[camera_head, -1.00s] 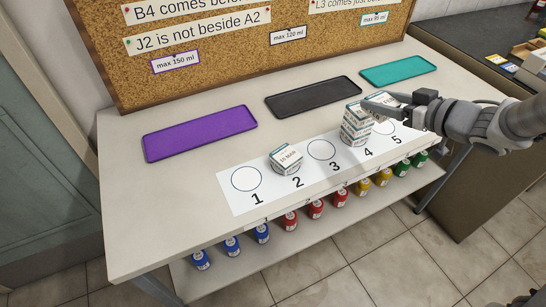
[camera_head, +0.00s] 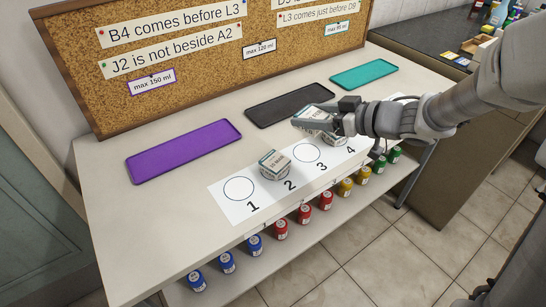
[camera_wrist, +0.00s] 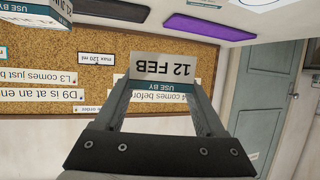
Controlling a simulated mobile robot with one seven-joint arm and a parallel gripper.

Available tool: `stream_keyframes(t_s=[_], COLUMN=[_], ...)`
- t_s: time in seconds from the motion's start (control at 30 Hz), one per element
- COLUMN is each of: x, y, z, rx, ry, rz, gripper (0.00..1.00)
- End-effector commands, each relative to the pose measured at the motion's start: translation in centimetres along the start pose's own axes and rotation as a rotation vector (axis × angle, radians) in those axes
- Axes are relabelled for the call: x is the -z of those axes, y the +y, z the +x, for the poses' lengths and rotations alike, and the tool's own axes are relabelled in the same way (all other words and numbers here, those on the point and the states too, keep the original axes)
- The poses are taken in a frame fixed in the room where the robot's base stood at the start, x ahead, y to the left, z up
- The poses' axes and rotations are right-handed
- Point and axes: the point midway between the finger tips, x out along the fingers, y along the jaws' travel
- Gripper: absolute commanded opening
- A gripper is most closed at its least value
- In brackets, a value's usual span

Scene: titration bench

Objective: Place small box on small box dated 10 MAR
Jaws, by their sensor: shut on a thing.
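My gripper (camera_head: 320,118) is shut on a small white box (camera_head: 309,114) with a teal band. In the wrist view this held box (camera_wrist: 172,68) shows "12 FEB" upside down between my fingers (camera_wrist: 165,100). It is held in the air above the right part of the number strip. A small box (camera_head: 275,164) sits on circle 2; its date looks like 10 MAR but is small in the head view. A box corner with "USE BY" (camera_wrist: 45,14) shows at the upper left of the wrist view.
The white number strip (camera_head: 222,195) lies along the table front; circles 1 and 3 are empty. Purple (camera_head: 180,152), black (camera_head: 288,103) and teal (camera_head: 364,75) trays lie behind it, empty. A corkboard (camera_head: 200,70) stands at the back. Colored bottles (camera_head: 280,229) line the lower shelf.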

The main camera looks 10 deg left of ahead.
Motion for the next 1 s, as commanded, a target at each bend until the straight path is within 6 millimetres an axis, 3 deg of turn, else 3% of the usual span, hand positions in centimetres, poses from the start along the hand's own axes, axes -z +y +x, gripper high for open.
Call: stream_keyframes(t_s=[0.1, 0.33, 0.57, 0.83, 1.0], x=[-1.6, -2.7, -3.1, -6.2, -6.4], y=[-2.4, -5.7, -6.4, -6.4, -6.4], z=[2.7, 6.0, 6.8, 8.1, 8.2], rx=[0.005, 0.003, 0.0, 0.0, 0.0], ry=[0.0, 0.0, -0.001, -0.001, 0.0], rz=[-0.001, -0.001, 0.001, 0.001, 0.0], gripper=[0.16, 0.16, 0.16, 0.16, 0.16])
